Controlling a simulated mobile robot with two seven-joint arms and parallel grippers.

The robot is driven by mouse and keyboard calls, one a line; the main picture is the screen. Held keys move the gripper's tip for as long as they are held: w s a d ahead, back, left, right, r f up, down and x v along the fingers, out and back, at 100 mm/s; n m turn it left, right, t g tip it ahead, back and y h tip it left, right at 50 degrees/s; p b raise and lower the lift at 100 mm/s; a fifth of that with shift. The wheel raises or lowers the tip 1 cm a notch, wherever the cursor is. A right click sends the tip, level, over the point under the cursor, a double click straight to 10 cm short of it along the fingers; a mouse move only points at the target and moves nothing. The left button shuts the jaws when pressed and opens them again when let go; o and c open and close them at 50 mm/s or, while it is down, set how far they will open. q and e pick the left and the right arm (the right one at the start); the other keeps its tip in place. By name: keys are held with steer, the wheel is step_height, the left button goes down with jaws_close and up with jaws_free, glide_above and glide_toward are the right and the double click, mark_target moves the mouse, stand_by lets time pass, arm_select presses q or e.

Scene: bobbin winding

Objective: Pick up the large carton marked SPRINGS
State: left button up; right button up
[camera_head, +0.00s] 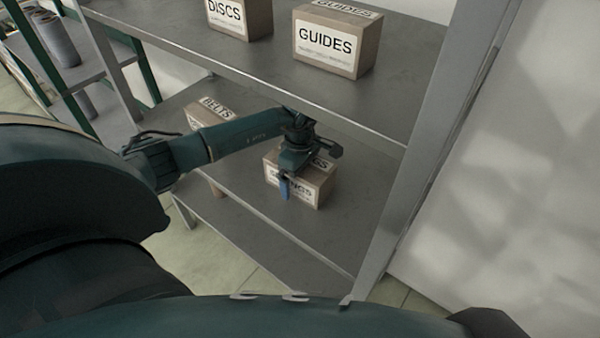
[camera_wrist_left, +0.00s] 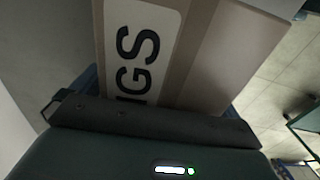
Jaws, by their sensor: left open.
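The SPRINGS carton (camera_head: 316,188) stands on the middle shelf in the head view, its label partly hidden by my gripper. My left arm reaches in from the left, and my left gripper (camera_head: 284,188) is over the carton, with a blue finger in front of its labelled face. In the left wrist view the carton (camera_wrist_left: 205,50) fills the space beyond the gripper (camera_wrist_left: 160,95), with the letters "NGS" showing on its top label. The jaws are open, with the carton between or very near them; contact cannot be told. My right gripper is not in view.
The BELTS carton (camera_head: 205,112) stands left on the same shelf, behind my arm. A grey rack post (camera_head: 425,150) rises at the right.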

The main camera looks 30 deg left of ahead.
arm_select(q)
steer(key=c, duration=1.3)
steer(key=shift+r, duration=0.1)
